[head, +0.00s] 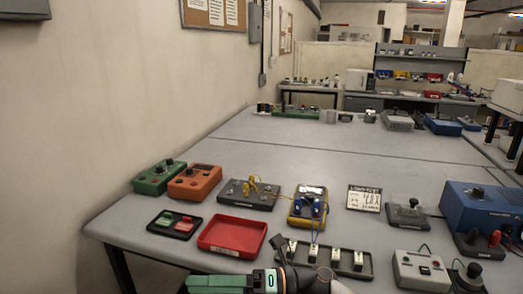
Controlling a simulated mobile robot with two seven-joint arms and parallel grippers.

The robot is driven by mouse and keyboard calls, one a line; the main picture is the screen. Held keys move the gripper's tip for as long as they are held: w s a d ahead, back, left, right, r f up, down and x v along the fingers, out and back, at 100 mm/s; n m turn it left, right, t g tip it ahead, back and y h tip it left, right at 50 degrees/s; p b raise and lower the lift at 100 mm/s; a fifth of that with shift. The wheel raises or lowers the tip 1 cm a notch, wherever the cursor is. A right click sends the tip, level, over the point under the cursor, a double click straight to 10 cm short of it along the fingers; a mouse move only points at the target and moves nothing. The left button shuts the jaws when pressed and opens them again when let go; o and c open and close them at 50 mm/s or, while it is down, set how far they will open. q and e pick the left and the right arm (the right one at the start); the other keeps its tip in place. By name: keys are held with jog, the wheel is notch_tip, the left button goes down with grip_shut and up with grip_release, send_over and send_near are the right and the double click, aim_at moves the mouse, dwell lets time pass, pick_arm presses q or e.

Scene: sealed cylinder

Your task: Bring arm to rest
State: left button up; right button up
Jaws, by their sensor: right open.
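My right gripper (190,286) shows at the bottom edge of the head view, left of centre, with green fingers pointing left. It is open, and I see nothing held in it. Its lower part is cut off by the frame edge. Its dark and grey wrist lies to its right, in front of the long tray. The gripper appears just in front of the near table edge, below the red tray (232,235). My left gripper is not in view. I cannot make out a sealed cylinder.
On the grey table (330,165) stand a green box (158,177), an orange box (195,181), a yellow meter (308,205), a long dark tray (352,269), a small black tray (174,224) and a blue unit (485,210). A wall runs along the left. The table's middle is clear.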

jog(key=w+d+f+m+t+h+p, duration=0.15)
jog(key=d+f+m+t+h, duration=0.25)
jog(key=d+f+m+t, duration=0.7)
jog(key=w+d+m+t+h, duration=0.2)
jog(key=m+t+h, duration=0.35)
jog(key=m, duration=1.15)
jog(key=s+d+f+m+g+h, duration=0.2)
jog(key=s+d+f+m, duration=0.4)
jog(key=s+f, duration=0.3)
jog(key=s+d+f+m+g+h+p, duration=0.1)
jog(key=s+d+f+m+g+h, duration=0.2)
jog(key=s+f, duration=0.6)
jog(key=d+f+m+h, duration=0.1)
jog(key=d+m+h, duration=0.1)
jog(key=d+m, duration=0.1)
jog(key=shift+s+d+f+m+p, duration=0.3)
jog(key=shift+d+f+m, duration=0.1)
jog(key=shift+d, duration=0.5)
jog(key=shift+h, duration=0.25)
